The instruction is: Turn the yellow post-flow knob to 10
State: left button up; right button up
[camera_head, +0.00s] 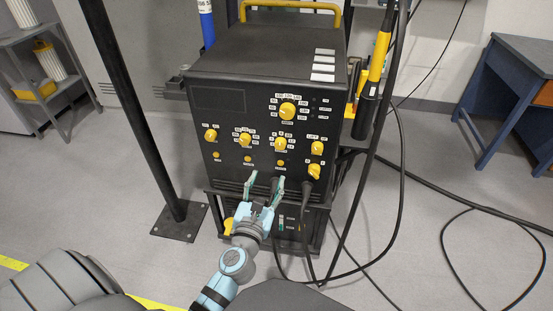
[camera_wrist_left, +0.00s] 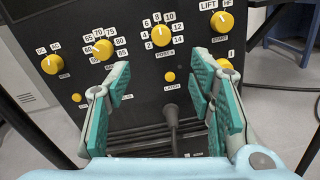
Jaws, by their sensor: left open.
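The yellow post-flow knob (camera_head: 281,143) is on the black front panel of the machine, in the middle row. In the left wrist view the knob (camera_wrist_left: 161,35) is ringed by number labels including 10 (camera_wrist_left: 170,16), which lies up and slightly right of it. I cannot tell which number its pointer marks. My left gripper (camera_head: 266,183) is open and empty, below the knob and apart from it. In the left wrist view its teal-padded fingers (camera_wrist_left: 160,75) stand wide apart, with the knob ahead of and above the gap. My right gripper is not in view.
Other yellow knobs sit near: one at left (camera_wrist_left: 103,49), one at right (camera_wrist_left: 223,22) and a large one above (camera_head: 287,111). A small yellow button (camera_wrist_left: 169,76) is under the post-flow knob. Black cables (camera_head: 305,215) plug in below. A black pole (camera_head: 135,110) stands at left.

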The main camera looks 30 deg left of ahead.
aim_at(279, 146)
pick_arm(q)
jog(key=b+x, duration=0.2)
jog(key=x, duration=1.2)
jog(key=c, duration=1.2)
jog(key=shift+o, duration=0.2)
jog(key=shift+m, duration=0.3)
